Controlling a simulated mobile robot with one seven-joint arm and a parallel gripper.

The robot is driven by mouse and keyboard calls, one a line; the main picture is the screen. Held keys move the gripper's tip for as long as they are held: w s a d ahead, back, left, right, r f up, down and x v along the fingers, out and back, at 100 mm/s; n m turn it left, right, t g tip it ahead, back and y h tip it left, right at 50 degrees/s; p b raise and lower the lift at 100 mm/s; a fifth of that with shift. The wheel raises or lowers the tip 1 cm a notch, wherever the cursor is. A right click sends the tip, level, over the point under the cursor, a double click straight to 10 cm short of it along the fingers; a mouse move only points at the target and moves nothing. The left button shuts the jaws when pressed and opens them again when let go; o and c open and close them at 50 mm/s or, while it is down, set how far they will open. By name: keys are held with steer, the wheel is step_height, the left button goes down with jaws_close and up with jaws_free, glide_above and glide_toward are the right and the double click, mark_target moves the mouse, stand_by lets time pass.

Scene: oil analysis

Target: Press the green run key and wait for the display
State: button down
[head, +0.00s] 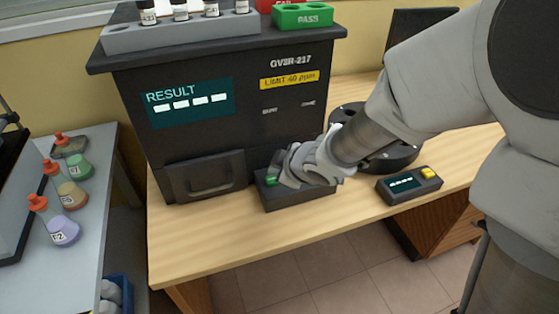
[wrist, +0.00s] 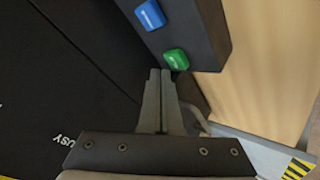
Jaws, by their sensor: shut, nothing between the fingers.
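The green key (head: 271,181) sits on a dark key box (head: 300,199) at the front of the table, and it also shows in the wrist view (wrist: 176,60). A blue key (wrist: 150,15) is beside it on the same box; my arm hides it in the head view. My gripper (wrist: 161,73) is shut and empty, its fingertips right by the green key's edge. I cannot tell whether they touch it. The black analyser (head: 230,95) stands behind, its display (head: 190,102) reading "RESULT" with several white bars and no number.
A small device with a yellow button (head: 410,185) lies right of the key box. A round dark base (head: 375,140) is behind my wrist. Vials in a rack (head: 185,34) and a green PASS tray (head: 303,16) are on the analyser. Flasks (head: 62,228) stand on the left bench.

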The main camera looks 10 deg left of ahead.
steer(key=shift+f+b, duration=0.4)
steer(key=shift+f, duration=0.1)
steer(key=shift+f+b, duration=0.5)
stand_by(0.6)
stand_by(0.3)
steer(key=shift+r+p, duration=0.95)
steer(key=shift+p, duration=0.05)
step_height(320, 180, up, 5)
steer(key=p, duration=0.5)
steer(key=shift+r, duration=0.1)
